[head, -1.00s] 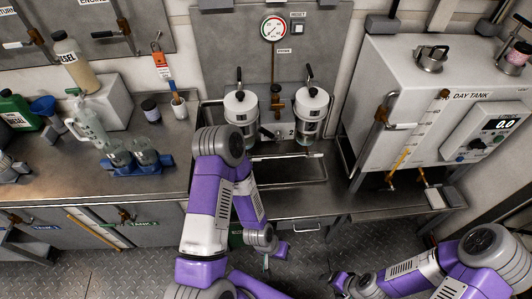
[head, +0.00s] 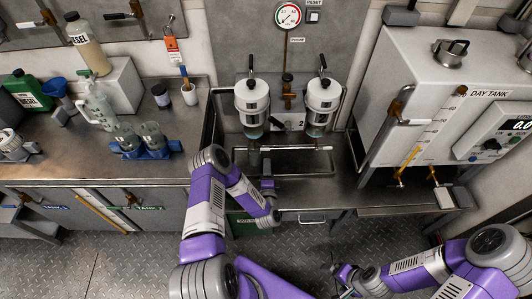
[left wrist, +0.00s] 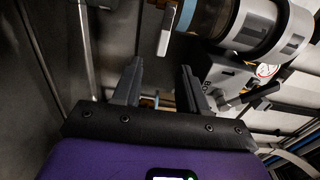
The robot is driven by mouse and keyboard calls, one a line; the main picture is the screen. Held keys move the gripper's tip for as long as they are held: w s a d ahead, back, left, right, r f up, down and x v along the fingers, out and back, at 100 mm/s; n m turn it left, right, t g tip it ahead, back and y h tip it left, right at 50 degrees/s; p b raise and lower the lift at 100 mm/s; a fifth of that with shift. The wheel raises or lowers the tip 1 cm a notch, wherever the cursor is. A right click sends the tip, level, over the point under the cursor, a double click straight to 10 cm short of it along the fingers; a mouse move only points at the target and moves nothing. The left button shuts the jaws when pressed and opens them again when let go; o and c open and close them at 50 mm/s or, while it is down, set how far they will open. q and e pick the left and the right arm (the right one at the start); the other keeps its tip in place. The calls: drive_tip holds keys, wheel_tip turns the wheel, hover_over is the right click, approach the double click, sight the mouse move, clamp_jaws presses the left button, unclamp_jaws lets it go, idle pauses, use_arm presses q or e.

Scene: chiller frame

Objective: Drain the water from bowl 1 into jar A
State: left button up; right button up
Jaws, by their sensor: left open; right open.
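Two filter units with white heads hang on the back panel in the head view. Bowl 1 (head: 253,132) is the glass under the left one; the right one (head: 317,130) has a "2" label beside it. In the left wrist view an amber glass bowl (left wrist: 212,18) with a white band and a pale lever (left wrist: 168,30) sits above my fingers. My left gripper (head: 268,185) is open and empty below the units; its fingers show apart in the left wrist view (left wrist: 160,75). Two glass jars (head: 150,136) stand in a blue holder (head: 150,152); their letters are unreadable. My right gripper (head: 343,272) is open, low at front right.
A metal tray (head: 305,168) lies under the filter units. The day tank (head: 425,95) stands to the right. The bench before the cup is clear.

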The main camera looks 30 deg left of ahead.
sight(266, 150)
use_arm(q)
drive_tip(key=b+x, duration=0.2)
drive_tip(key=x, duration=0.5)
drive_tip(key=shift+w+a+r, duration=0.1)
drive_tip(key=shift+w+a, duration=0.05)
drive_tip(key=shift+a, duration=0.15)
clamp_jaws()
